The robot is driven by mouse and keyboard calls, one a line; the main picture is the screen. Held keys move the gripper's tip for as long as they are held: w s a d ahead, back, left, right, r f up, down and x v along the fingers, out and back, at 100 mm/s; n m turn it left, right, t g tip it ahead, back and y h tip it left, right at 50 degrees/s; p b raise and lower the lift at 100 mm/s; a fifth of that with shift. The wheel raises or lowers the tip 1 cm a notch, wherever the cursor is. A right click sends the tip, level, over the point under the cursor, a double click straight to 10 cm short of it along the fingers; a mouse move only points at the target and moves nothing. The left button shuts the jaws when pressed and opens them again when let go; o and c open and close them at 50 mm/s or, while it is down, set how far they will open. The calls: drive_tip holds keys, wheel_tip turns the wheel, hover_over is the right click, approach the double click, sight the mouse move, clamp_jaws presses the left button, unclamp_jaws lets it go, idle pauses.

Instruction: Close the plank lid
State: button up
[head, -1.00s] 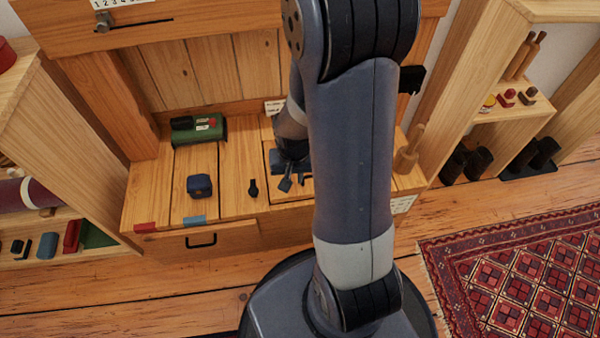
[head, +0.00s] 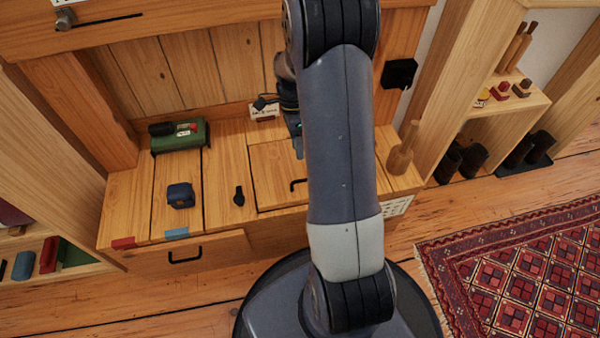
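The plank lid (head: 272,168) is a pale wooden panel in the top of the bench, with a black bar handle (head: 298,184) near its front edge. It appears to lie flat, about level with the planks around it. Its right part is hidden behind my arm. My gripper (head: 298,147) is above the back part of the lid, behind the handle and apart from it. It is partly hidden by my arm, and the gap between its fingers does not show clearly.
On the bench top are a green box (head: 180,136), a small blue box (head: 180,195), a dark small item (head: 239,196) and a wooden pestle-like piece (head: 403,150). A drawer with a black handle (head: 186,256) is below. Shelves stand on both sides.

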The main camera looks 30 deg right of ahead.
drive_tip(key=b, duration=0.3)
hover_over(300, 186)
wheel_tip(300, 186, down, 9)
drive_tip(key=shift+w+r, duration=0.1)
drive_tip(key=shift+w, duration=0.05)
drive_tip(key=shift+c, duration=0.2)
clamp_jaws()
